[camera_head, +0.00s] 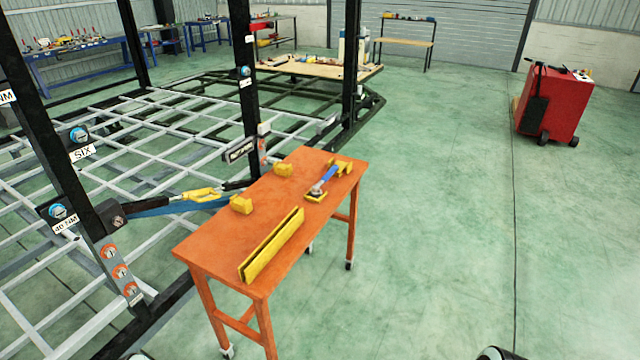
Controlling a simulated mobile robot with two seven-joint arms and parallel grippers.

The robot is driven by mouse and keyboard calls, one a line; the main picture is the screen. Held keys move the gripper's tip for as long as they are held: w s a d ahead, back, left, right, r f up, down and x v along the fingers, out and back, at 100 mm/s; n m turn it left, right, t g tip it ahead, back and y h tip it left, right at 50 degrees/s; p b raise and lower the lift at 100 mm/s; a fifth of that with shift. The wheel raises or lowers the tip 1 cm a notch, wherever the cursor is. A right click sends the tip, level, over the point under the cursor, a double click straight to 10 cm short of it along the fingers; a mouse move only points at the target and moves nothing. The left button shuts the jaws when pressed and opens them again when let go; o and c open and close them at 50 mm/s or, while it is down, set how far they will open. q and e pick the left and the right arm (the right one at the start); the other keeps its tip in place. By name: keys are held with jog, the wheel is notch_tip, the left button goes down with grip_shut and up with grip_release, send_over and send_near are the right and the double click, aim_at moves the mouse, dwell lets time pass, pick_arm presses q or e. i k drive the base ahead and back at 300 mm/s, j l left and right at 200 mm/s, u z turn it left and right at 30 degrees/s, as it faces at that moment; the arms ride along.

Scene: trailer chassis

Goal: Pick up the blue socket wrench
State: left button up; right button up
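A blue socket wrench (326,179) lies on an orange wheeled table (215,246). Its grey head end rests at a yellow block (315,197), and its other end is at a yellow holder (341,167). Neither of my grippers can be made out. Only small rounded pieces, probably of my own arms, show at the bottom edge.
A long yellow channel (271,245) and two yellow blocks (241,204) (283,169) are on the table. A trailer frame with dark posts (242,70) and a yellow-handled tool (200,195) stand left. A red cabinet (553,103) is far right. The floor right of the table is clear.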

aim_at(315, 191)
jog(key=u, duration=2.1)
jog(key=z, duration=2.15)
jog(key=i+u, duration=0.1)
jog(key=u, duration=0.25)
jog(key=l+u, duration=0.15)
jog(key=u, duration=0.25)
jog(key=i+l+u, duration=0.15)
jog(key=u, duration=0.2)
jog(key=i+l+u, duration=0.2)
jog(key=l+u, duration=0.2)
jog(key=l, duration=0.25)
jog(key=l+u, duration=0.2)
jog(key=l, duration=0.15)
jog(key=i, duration=0.05)
